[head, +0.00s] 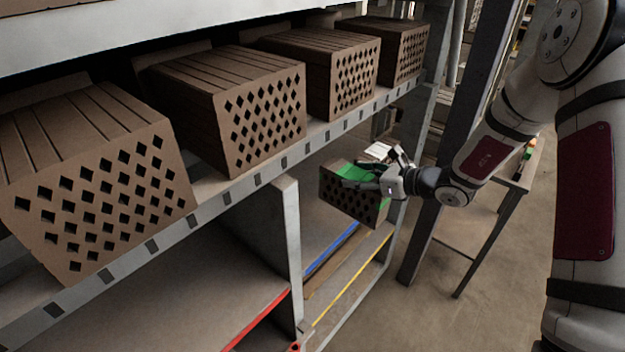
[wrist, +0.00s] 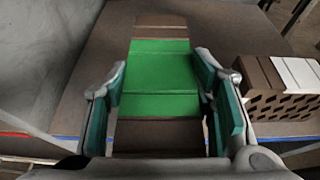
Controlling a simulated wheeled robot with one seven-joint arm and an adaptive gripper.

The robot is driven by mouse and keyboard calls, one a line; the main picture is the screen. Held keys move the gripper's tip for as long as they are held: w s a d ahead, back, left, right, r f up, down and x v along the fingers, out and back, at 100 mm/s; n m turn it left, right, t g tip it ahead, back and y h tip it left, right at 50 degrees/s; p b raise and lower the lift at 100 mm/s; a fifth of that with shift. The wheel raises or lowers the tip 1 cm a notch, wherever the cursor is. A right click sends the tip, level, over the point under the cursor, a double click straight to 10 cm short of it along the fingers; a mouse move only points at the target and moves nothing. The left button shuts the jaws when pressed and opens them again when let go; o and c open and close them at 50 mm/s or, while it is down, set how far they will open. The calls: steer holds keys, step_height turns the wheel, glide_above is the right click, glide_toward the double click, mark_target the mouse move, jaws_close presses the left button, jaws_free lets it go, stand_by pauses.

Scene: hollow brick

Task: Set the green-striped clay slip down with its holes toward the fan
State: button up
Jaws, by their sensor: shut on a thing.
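The green-striped clay slip (head: 346,200) is a brown hollow block with a broad green band over its top. In the head view its holed face points toward the lower left and front. My gripper (head: 368,179) is shut on it from above and the right. In the wrist view the slip (wrist: 160,72) lies between the two fingers of my gripper (wrist: 160,88), green band up. Whether its underside touches a surface cannot be told. I cannot make out a fan in either view.
A white-striped block (wrist: 275,98) with holes sits close to the right in the wrist view. Several holed bricks, one at the front left (head: 100,190), fill the upper shelf. A shelf post (head: 288,250) stands left of the slip. Blue (head: 330,250) and yellow strips run below.

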steer(key=w+a+f+p, duration=0.1)
steer(key=w+a+f, duration=0.1)
steer(key=a, duration=0.4)
steer(key=w+a+f+p, duration=0.1)
steer(key=w+a+f, duration=0.1)
steer(key=a, duration=0.5)
steer(key=shift+a+f, duration=0.2)
steer(key=shift+f, duration=0.1)
steer(key=shift+w, duration=0.1)
steer(key=o, duration=1.3)
steer(key=shift+f, duration=0.25)
steer(key=shift+r, duration=0.1)
steer(key=v, duration=1.2)
